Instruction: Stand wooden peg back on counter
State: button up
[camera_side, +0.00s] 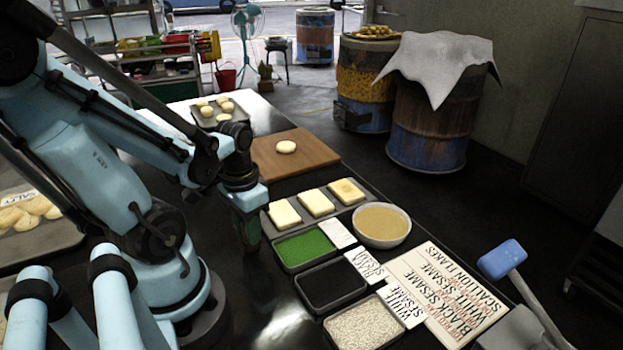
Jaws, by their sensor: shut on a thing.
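My gripper (249,228) points down over the dark counter (268,305), just left of the tray with the pale square pieces and the tray of green topping. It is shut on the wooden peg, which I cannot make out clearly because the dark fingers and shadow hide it. I cannot tell whether the peg's lower end touches the counter.
A wooden board (320,150) with a dough round lies behind. Trays of green topping (304,246), black sesame (330,285) and white sesame (363,325), a bowl (382,225) and label cards stand close on the right. The counter in front of my gripper looks bare.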

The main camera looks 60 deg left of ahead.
jog(key=shift+f, duration=0.1)
dwell(0.3)
jog(key=o, duration=1.1)
jog(key=shift+c, duration=0.2)
jog(key=shift+r, duration=5.95)
jog(key=w+d+m+t, duration=0.2)
jog(key=w+d+t, duration=0.5)
jog(key=w, duration=0.6)
jog(key=d+f, duration=0.1)
jog(key=d, duration=0.1)
jog(key=shift+d+m, duration=0.4)
